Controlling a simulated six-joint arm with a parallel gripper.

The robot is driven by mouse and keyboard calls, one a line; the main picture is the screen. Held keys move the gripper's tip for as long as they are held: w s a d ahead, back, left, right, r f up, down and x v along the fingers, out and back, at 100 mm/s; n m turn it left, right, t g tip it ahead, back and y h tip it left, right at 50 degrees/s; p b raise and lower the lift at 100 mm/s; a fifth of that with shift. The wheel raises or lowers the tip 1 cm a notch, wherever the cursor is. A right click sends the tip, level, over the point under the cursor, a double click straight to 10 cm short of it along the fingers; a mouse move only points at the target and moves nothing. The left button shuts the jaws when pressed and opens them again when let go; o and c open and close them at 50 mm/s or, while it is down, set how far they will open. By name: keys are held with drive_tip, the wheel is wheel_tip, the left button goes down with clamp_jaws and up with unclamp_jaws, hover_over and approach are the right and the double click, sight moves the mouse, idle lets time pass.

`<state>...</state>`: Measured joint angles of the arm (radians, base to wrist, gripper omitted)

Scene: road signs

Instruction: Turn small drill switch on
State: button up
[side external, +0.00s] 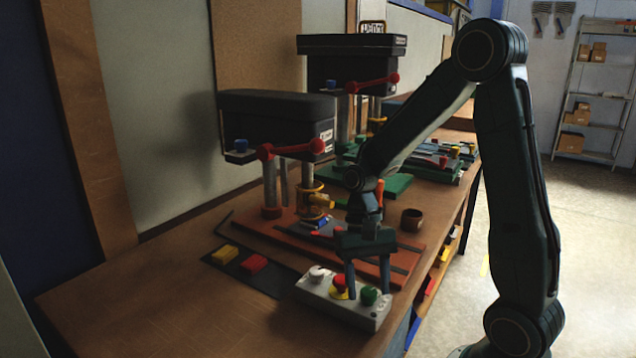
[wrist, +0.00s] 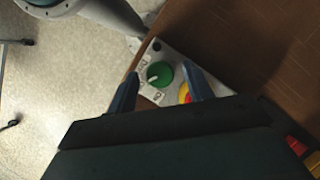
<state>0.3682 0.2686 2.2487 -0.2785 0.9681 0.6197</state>
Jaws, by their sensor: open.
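The switch box (side external: 318,296) is a light grey box at the front of the bench. On its top are a white knob (side external: 318,273), a red button on a yellow base (side external: 340,284) and a green knob (side external: 369,295). In the wrist view the green knob (wrist: 160,74) has a pale pointer mark and shows between my fingers. The red and yellow button (wrist: 185,94) is partly hidden by the right finger. My gripper (side external: 367,292) is open, pointing down over the box, its fingers around the green and red controls. The smaller drill press (side external: 275,105) stands behind the box. Contact is unclear.
A larger drill press (side external: 352,45) stands farther back. Yellow (side external: 225,254) and red (side external: 254,263) blocks lie on a dark strip left of the box. Bare bench lies at the front left.

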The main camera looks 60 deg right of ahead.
drive_tip(key=shift+f, duration=0.15)
drive_tip(key=c, duration=0.9)
drive_tip(key=shift+c, duration=0.2)
drive_tip(key=shift+n, duration=0.5)
drive_tip(key=n+h, duration=0.1)
drive_tip(key=n, duration=0.1)
drive_tip(key=n+g+h, duration=0.1)
drive_tip(key=n, duration=0.2)
drive_tip(key=shift+w+a, duration=0.1)
drive_tip(key=shift+a, duration=0.1)
drive_tip(key=n+h, duration=0.2)
drive_tip(key=n, duration=0.4)
drive_tip(key=shift+a, duration=0.15)
